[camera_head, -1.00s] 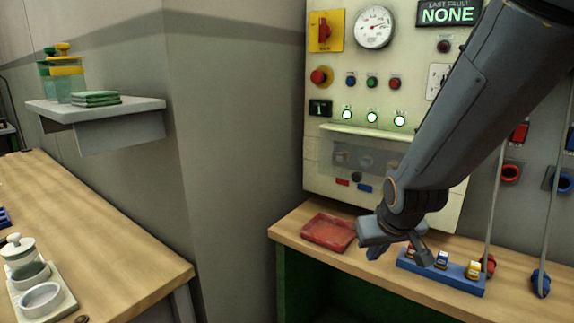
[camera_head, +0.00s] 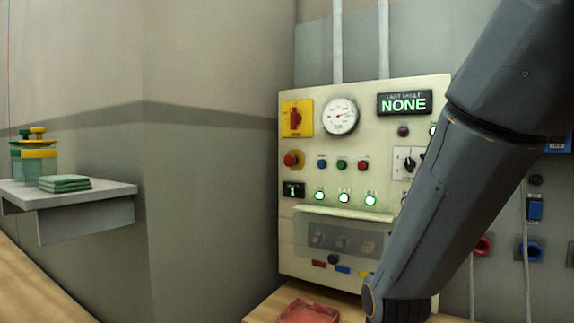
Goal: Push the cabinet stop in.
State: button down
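The cabinet (camera_head: 365,190) is a cream panel standing against the wall in the middle of the view. My arm comes down from the upper right, in front of the panel's right side. My gripper is below the bottom edge of the view, so its state is hidden.
Small blue, green and red buttons (camera_head: 342,165) sit right of the knob, above lit green lamps (camera_head: 344,197). A clear-covered ledge (camera_head: 340,238) juts out lower down. A red tray (camera_head: 308,312) lies on the bench below. A wall shelf (camera_head: 85,210) is at the left.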

aim_at(289, 160)
jog(key=z, duration=0.6)
jog(key=k, duration=1.35)
jog(key=z, duration=0.3)
jog(key=i, duration=0.35)
jog(key=u, duration=1.1)
jog(key=i, duration=1.3)
jog(key=z, duration=0.2)
